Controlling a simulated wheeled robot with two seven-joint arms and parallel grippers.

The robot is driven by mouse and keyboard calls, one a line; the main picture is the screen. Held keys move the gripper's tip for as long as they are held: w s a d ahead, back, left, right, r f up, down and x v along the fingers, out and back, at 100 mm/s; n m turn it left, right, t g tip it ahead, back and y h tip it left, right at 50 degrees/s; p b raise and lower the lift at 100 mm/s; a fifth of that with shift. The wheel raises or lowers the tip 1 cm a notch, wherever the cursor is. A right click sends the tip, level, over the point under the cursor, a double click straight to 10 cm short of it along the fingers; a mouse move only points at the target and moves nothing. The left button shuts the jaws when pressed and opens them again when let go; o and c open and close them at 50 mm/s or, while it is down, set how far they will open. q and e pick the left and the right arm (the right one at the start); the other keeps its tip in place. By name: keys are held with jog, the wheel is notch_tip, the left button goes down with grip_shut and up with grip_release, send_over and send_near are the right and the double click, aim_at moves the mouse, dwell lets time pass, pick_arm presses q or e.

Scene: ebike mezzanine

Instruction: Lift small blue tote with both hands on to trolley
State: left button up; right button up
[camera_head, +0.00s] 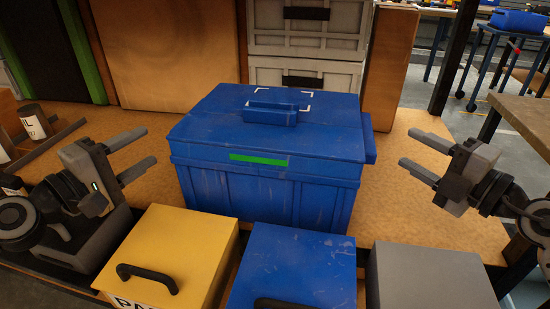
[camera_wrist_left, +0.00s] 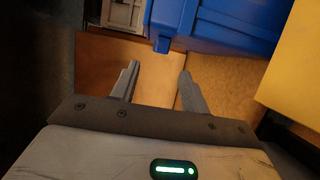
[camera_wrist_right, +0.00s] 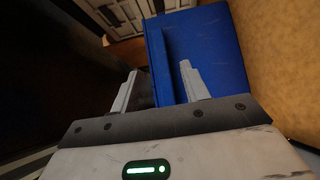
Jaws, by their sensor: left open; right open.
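The blue tote (camera_head: 270,195) stands closed on a brown wooden surface in the middle of the head view. It has a flat lid with a raised block and a green strip on its front. My left gripper (camera_head: 150,146) is open and empty, to the left of the tote and apart from it. In the left wrist view the tote (camera_wrist_left: 225,22) is beyond the fingers. My right gripper (camera_head: 407,148) is open and empty, to the right of the tote and apart from it. A blue face, seemingly the tote (camera_wrist_right: 210,55), lies beyond its fingers in the right wrist view.
Yellow (camera_head: 175,250), blue (camera_head: 295,265) and grey (camera_head: 425,280) boxes stand in front of the tote. Grey crates (camera_head: 310,35) and a cardboard box (camera_head: 165,50) stand behind. A blue-framed table on wheels (camera_head: 485,50) is far right, past a dark post (camera_head: 455,55).

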aim_at(176, 130)
pick_arm(q)
jog(key=shift+x, duration=4.5)
pick_arm(e)
jog(key=x, duration=0.9)
pick_arm(q)
grip_shut()
pick_arm(e)
grip_shut()
